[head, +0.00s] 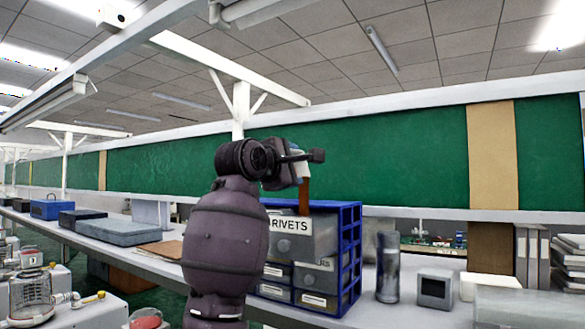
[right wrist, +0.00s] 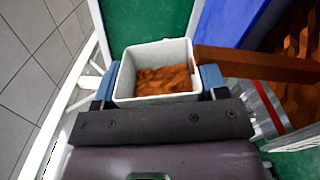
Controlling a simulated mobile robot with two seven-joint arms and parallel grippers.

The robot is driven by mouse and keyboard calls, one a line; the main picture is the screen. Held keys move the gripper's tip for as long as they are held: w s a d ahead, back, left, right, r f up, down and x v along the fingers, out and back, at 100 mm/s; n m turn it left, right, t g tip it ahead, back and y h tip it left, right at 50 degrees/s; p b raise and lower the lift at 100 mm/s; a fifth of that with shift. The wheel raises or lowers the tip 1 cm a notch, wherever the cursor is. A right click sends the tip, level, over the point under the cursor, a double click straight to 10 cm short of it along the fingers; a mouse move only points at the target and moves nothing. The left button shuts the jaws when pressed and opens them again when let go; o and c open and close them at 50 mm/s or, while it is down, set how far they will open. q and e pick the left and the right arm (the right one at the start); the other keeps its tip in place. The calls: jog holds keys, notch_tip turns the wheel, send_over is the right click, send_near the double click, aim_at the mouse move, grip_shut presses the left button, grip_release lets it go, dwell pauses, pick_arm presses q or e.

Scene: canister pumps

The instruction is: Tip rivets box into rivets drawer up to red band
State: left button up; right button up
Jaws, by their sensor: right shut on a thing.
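My right gripper (head: 297,160) is shut on the light grey rivets box and holds it tilted above the drawer cabinet. In the right wrist view the gripper (right wrist: 157,84) has a blue-grey finger on each side of the box (right wrist: 126,72). Copper-brown rivets lie inside the box. A brown stream of rivets (head: 304,197) falls from it into the open drawer labelled RIVETS (head: 322,238). In the right wrist view brown rivets (right wrist: 302,45) show in the drawer, beside a red band (right wrist: 271,108) on its clear wall. Their level against the band is unclear. My left gripper is out of view.
The blue drawer cabinet (head: 350,250) stands on a white bench with other labelled drawers below. Glass-jar equipment (head: 30,290) is at the lower left.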

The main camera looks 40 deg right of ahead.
jog(key=shift+s+r+m+b, duration=0.1)
jog(key=shift+r+m+b, duration=0.1)
jog(key=shift+m+b, duration=0.35)
dwell(1.0)
dwell(0.8)
jog(key=shift+m, duration=0.25)
dwell(0.4)
